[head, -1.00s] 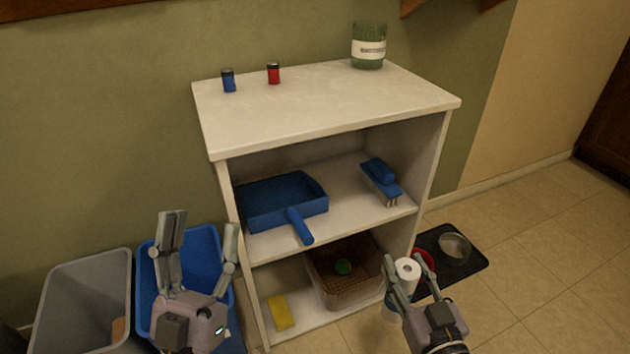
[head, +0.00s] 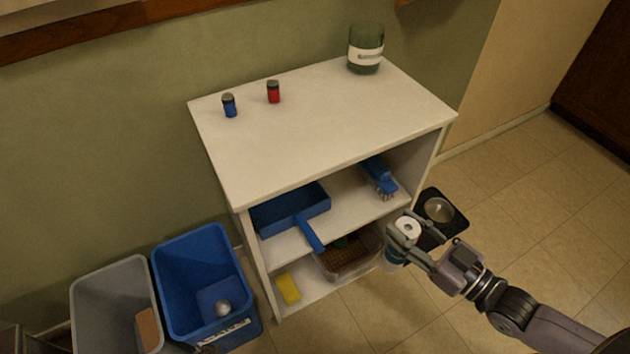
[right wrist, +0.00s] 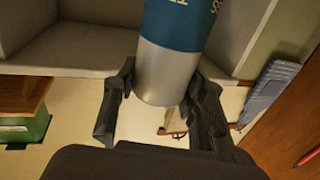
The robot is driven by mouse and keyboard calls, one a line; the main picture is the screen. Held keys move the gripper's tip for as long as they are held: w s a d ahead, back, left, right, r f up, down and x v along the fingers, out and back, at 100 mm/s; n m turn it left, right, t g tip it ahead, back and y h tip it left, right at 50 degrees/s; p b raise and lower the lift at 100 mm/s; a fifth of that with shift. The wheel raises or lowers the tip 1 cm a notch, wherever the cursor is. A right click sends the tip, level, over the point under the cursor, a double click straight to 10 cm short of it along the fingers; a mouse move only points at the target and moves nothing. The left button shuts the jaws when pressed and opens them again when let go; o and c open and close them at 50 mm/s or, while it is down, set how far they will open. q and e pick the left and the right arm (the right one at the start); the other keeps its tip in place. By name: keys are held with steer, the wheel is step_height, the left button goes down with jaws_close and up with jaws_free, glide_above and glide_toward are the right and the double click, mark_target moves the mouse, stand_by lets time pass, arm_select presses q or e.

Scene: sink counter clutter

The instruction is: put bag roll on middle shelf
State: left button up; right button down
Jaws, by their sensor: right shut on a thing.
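The bag roll (head: 407,228) is a cylinder with a pale, holed top and a blue label, held roughly upright. My right gripper (head: 404,238) is shut on it, in front of the shelf unit's right side. In the right wrist view the roll (right wrist: 170,70) shows its blue label and grey end between the fingers (right wrist: 161,82). The middle shelf (head: 345,220) holds a blue dustpan (head: 290,208) at left and a blue brush (head: 378,178) at right, with bare surface between them. My left gripper is out of view.
The bottom shelf holds a yellow sponge (head: 288,288) and a wicker basket (head: 345,264). Blue (head: 250,318) and grey (head: 85,300) bins stand at left. A metal bowl (head: 438,209) sits on a dark mat at right. Two small jars and a green jar (head: 365,50) stand on top.

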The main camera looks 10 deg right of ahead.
steer(key=shift+w+r, duration=0.15)
steer(key=shift+w, duration=0.1)
steer(key=w+a+b, duration=0.2)
steer(key=w+a, duration=0.1)
steer(key=w, duration=0.6)
steer(key=w+a+b, duration=0.2)
steer(key=w+a, duration=0.1)
steer(key=w, duration=0.5)
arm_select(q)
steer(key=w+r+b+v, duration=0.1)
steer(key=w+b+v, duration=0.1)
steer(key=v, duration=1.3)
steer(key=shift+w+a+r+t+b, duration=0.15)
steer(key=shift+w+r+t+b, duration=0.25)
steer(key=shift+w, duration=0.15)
arm_select(e)
step_height(320, 180, down, 7)
steer(key=w, duration=0.1)
steer(key=shift+w+a, duration=0.2)
steer(key=shift+a, duration=0.15)
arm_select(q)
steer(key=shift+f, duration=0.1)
arm_select(e)
steer(key=c, duration=1.5)
jaws_free()
steer(key=shift+f, duration=0.25)
steer(key=o, duration=0.5)
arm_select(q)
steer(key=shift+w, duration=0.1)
